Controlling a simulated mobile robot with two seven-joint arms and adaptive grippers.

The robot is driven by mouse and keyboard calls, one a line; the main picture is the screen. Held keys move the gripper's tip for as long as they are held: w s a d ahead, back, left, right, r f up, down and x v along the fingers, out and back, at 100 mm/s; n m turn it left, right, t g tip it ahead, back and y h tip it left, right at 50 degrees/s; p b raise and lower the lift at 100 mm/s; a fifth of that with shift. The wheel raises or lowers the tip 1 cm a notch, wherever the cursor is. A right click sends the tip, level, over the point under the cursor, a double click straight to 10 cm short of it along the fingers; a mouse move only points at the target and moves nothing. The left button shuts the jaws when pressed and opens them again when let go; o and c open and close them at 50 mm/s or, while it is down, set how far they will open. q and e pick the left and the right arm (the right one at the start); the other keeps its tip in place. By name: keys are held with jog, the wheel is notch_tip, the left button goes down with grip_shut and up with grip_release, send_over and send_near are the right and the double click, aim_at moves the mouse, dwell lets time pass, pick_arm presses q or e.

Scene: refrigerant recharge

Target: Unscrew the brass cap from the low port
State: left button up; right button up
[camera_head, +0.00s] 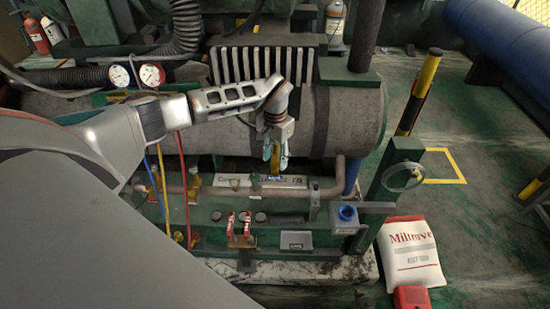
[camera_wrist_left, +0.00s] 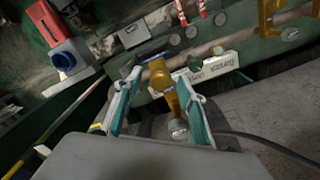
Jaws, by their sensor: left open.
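My left gripper (camera_head: 275,148) reaches down from the left over the pipe in front of the grey tank. In the left wrist view its two teal fingers (camera_wrist_left: 158,108) are open, one on each side of a brass fitting (camera_wrist_left: 164,82). That fitting also shows partly behind the fingers in the head view (camera_head: 284,161). I see a gap between fingers and brass, and cannot tell whether either touches. The fitting's near end has a pale, silvery round part. I cannot clearly tell the brass cap from the port body. My right gripper is not in view.
The pipe (camera_head: 225,192) carries other brass valves (camera_head: 192,186) at the left. Red, yellow and blue hoses hang from two gauges (camera_head: 152,75). Red-handled switches (camera_head: 239,225), a blue-topped box (camera_head: 347,213) and a white sack (camera_head: 409,250) are at the front and right.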

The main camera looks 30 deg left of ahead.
aim_at(275, 159)
pick_arm(q)
notch_tip(275, 159, up, 9)
jog(key=m+p, duration=0.2)
jog(key=m, duration=1.7)
jog(key=shift+m, duration=0.4)
jog(key=m, duration=0.2)
jog(key=shift+f+m, duration=0.2)
jog(key=shift+m, duration=0.2)
jog(key=shift+f, duration=0.25)
notch_tip(275, 159, down, 7)
jog(key=shift+r+b, duration=0.2)
jog(key=shift+b, duration=0.4)
jog(key=shift+f+b, duration=0.6)
jog(key=shift+f, duration=0.3)
